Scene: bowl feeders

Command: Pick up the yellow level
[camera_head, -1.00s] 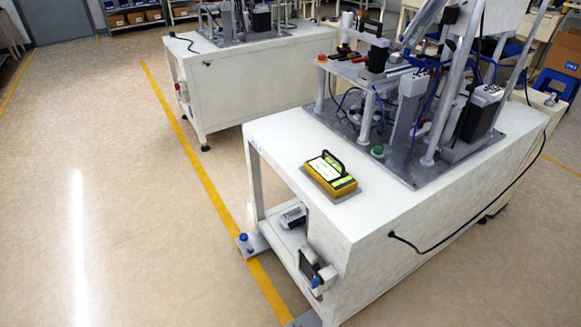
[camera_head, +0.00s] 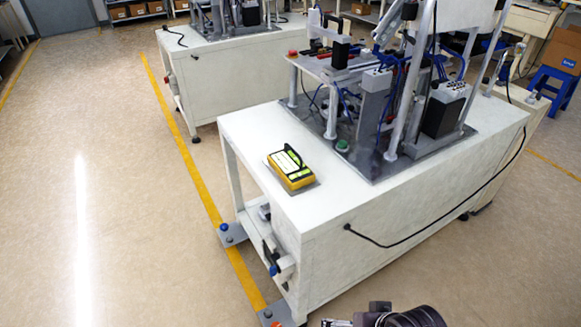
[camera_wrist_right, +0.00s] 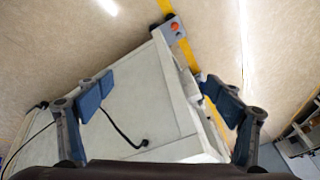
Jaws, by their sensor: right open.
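The yellow level (camera_head: 291,170) is a yellow block with a black handle and a pale top. It lies on a thin grey plate on the near left part of the white workbench top (camera_head: 258,125). The right wrist view shows my right gripper (camera_wrist_right: 160,92) open and empty, its two fingers wide apart, with the side of the bench beyond them. The level cannot be made out in that view. Part of my right arm (camera_head: 400,316) shows at the bottom of the head view, well below and right of the level. My left gripper is not in view.
A machine with posts and blue hoses (camera_head: 395,100) fills the back of the bench top. A black cable (camera_head: 420,237) hangs along the bench side. A second bench (camera_head: 235,75) stands behind. The floor (camera_head: 110,220) at left is clear.

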